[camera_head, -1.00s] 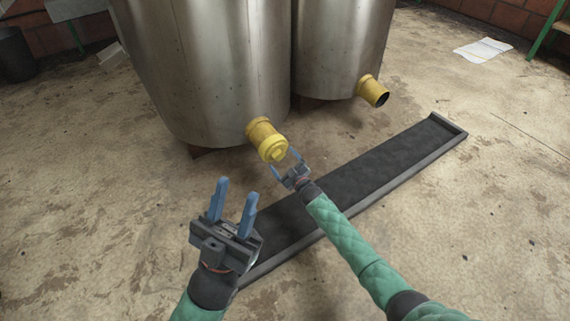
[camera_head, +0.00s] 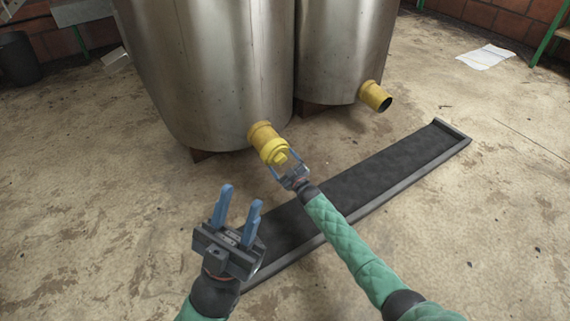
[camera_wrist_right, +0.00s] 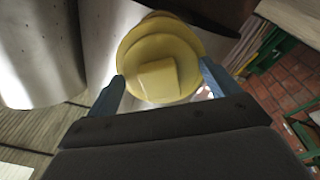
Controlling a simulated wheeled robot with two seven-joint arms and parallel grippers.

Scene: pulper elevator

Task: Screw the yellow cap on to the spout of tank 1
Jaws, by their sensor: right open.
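The near steel tank (camera_head: 210,70) has a yellow spout (camera_head: 262,134) low on its front. The yellow cap (camera_head: 274,152) is at the spout's end, in line with it; I cannot tell how tightly it sits. In the right wrist view the cap (camera_wrist_right: 160,72) faces me with a square knob at its centre. My right gripper (camera_head: 281,164) is open, its blue fingers on either side of the cap's front; in the wrist view (camera_wrist_right: 163,90) the fingers appear at the cap's lower left and right edges. My left gripper (camera_head: 241,203) is open and empty, left of the black tray.
A second steel tank (camera_head: 345,50) with an open yellow spout (camera_head: 376,96) stands to the right. A long black tray (camera_head: 385,177) lies on the floor under my right arm. A white paper sheet (camera_head: 487,56) lies at the back right. The floor at right is clear.

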